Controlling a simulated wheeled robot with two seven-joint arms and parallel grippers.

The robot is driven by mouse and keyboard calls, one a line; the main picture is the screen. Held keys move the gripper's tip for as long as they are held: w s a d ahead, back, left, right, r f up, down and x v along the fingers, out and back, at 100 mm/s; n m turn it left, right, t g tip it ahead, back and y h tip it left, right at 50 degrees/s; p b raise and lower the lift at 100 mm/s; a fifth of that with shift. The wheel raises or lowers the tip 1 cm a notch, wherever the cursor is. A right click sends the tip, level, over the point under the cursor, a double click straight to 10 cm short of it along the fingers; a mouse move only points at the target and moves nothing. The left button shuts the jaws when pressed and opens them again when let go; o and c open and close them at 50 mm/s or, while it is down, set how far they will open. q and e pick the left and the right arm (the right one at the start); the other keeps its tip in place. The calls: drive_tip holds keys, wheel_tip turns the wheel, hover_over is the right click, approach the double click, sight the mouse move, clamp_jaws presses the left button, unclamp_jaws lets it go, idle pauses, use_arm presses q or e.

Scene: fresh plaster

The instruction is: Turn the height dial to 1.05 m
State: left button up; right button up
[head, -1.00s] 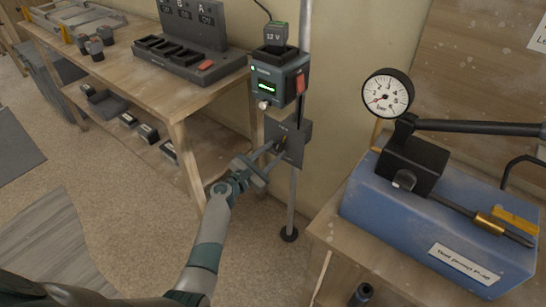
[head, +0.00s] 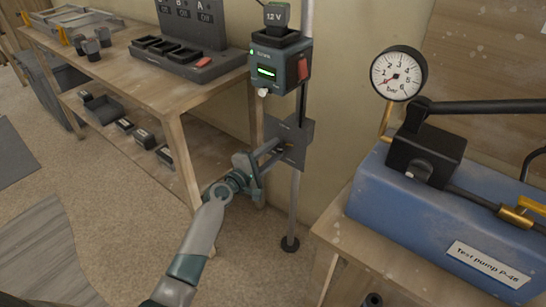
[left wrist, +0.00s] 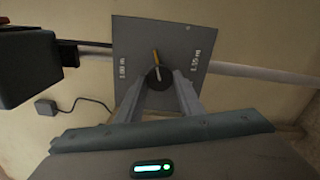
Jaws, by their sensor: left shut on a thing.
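The height dial is a dark knob (left wrist: 159,77) with a yellow pointer on a grey square plate (left wrist: 180,35) fixed to an upright pole. In the left wrist view the pointer is nearly straight up, leaning slightly left, between a left label reading about 1.00 m and a right label I cannot read surely. The plate (head: 299,138) also shows in the head view, on the pole below the green-lit device. My left gripper (left wrist: 160,88) has its fingers on both sides of the knob, shut on it. In the head view the left gripper (head: 281,148) reaches the plate from the lower left.
The device (head: 279,62) with a 12 V battery (head: 275,15) sits on the pole (head: 292,205) above the plate. A wooden bench (head: 135,85) stands at left. At right, a blue test pump (head: 400,215) with a gauge (head: 398,73) rests on another bench.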

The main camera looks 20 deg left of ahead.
use_arm(q)
drive_tip(key=m+b, duration=0.2)
drive_tip(key=m, duration=0.3)
drive_tip(key=shift+f+m, duration=0.1)
drive_tip(key=shift+m, duration=0.2)
drive_tip(key=m, duration=0.2)
drive_tip(key=shift+m, duration=0.4)
drive_tip(key=m, duration=0.2)
drive_tip(key=shift+m, duration=0.3)
drive_tip(key=m, duration=0.2)
drive_tip(key=shift+m, duration=1.5)
use_arm(e)
drive_tip(key=shift+w+v, duration=0.25)
drive_tip(key=shift+v, duration=1.1)
drive_tip(key=shift+w+v, duration=0.2)
drive_tip(key=shift+v, duration=1.15)
drive_tip(key=shift+a+r, duration=0.1)
drive_tip(key=shift+r, duration=0.05)
use_arm(q)
drive_tip(key=o, duration=1.1)
use_arm(e)
drive_tip(key=shift+s, duration=0.1)
